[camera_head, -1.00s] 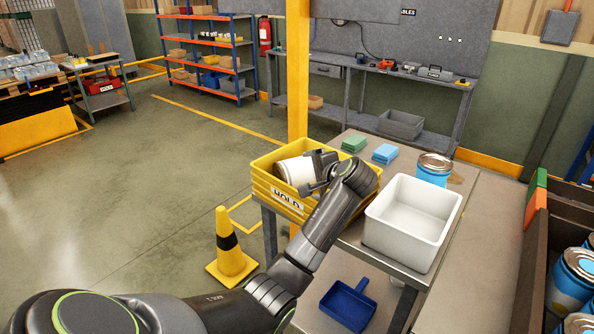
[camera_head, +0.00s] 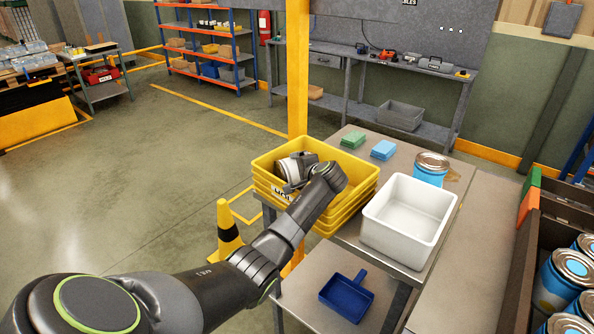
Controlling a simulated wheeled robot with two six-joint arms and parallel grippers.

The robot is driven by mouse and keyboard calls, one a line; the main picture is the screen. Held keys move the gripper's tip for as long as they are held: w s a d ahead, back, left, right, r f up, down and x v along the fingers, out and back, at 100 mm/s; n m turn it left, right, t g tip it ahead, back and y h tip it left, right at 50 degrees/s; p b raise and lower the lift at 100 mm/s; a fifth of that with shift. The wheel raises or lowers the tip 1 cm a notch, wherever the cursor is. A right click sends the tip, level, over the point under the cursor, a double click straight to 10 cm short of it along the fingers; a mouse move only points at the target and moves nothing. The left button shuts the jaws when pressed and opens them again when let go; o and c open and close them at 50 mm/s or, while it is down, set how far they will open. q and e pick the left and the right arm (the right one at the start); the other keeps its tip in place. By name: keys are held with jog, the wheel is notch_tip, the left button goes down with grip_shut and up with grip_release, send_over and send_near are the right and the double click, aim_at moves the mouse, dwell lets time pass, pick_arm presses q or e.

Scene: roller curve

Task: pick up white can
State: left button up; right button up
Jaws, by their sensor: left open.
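The white can (camera_head: 285,170) lies tilted inside the yellow bin (camera_head: 347,166) on the table's left end. Only part of its white side shows. My left gripper (camera_head: 296,178) reaches into the bin from the front right, right at the can. The gripper is open, and its fingers and wrist hide much of the can. I cannot tell whether the fingers touch it. My right gripper is not in view.
A white tub (camera_head: 412,221) stands right of the bin, with a blue-labelled can (camera_head: 431,169) behind it. Green (camera_head: 353,139) and blue cloths (camera_head: 384,150) lie at the back. A yellow cone (camera_head: 228,230) stands on the floor. A blue dustpan (camera_head: 346,297) lies on the lower shelf.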

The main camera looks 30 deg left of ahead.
pick_arm(q)
jog(key=shift+a+f, duration=0.1)
jog(key=c, duration=0.8)
jog(key=shift+o, duration=0.2)
